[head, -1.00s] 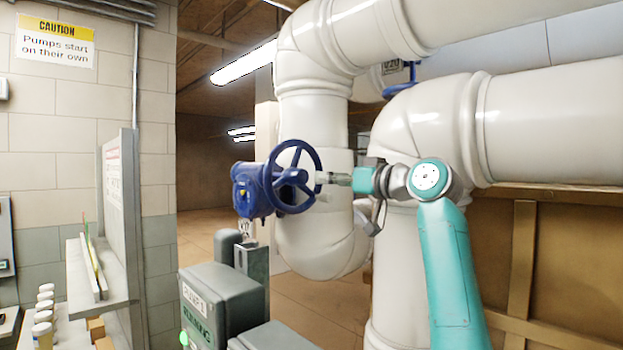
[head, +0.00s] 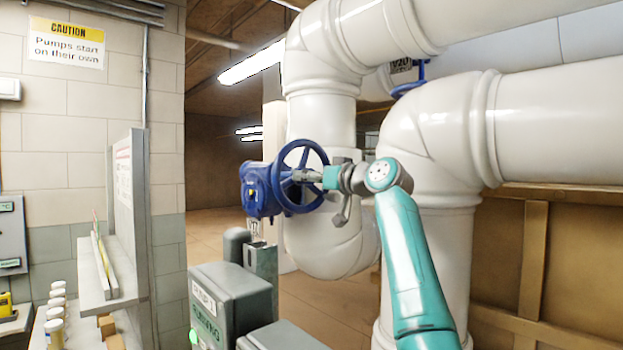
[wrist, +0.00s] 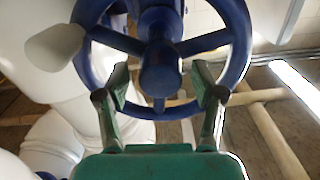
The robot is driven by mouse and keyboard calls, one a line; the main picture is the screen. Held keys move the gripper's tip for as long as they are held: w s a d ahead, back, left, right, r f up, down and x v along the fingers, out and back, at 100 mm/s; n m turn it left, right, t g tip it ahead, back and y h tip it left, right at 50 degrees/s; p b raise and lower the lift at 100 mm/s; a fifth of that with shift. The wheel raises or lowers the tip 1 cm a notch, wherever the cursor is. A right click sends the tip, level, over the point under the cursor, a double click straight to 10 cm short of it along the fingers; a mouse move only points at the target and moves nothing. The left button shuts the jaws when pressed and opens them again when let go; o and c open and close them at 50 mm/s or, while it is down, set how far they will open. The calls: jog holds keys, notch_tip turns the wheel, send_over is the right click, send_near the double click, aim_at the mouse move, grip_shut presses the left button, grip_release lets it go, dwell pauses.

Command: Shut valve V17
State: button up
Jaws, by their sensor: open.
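A blue handwheel (head: 302,152) with spokes and a central hub stands on a blue valve body (head: 259,190), in front of a white pipe bend. I cannot read a V17 label on it. My gripper (head: 307,177) reaches in from the right, its tip at the wheel's face near the hub. In the wrist view the open fingers (wrist: 162,72) stand on either side of the hub (wrist: 160,72), apart from it, with the wheel rim (wrist: 240,50) beyond. A pale paddle-shaped piece (wrist: 55,46) overlaps the rim's left side. Whether the fingers touch the spokes is unclear.
Another blue handwheel (head: 408,86) sits behind the thick white pipes (head: 560,115), by a partly hidden tag. A grey-green pump box (head: 230,290) marked running stands below the valve. A shelf (head: 112,297) juts out at the left. Open floor (head: 215,222) shows behind.

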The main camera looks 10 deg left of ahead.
grip_shut()
jog(key=shift+m, duration=0.3)
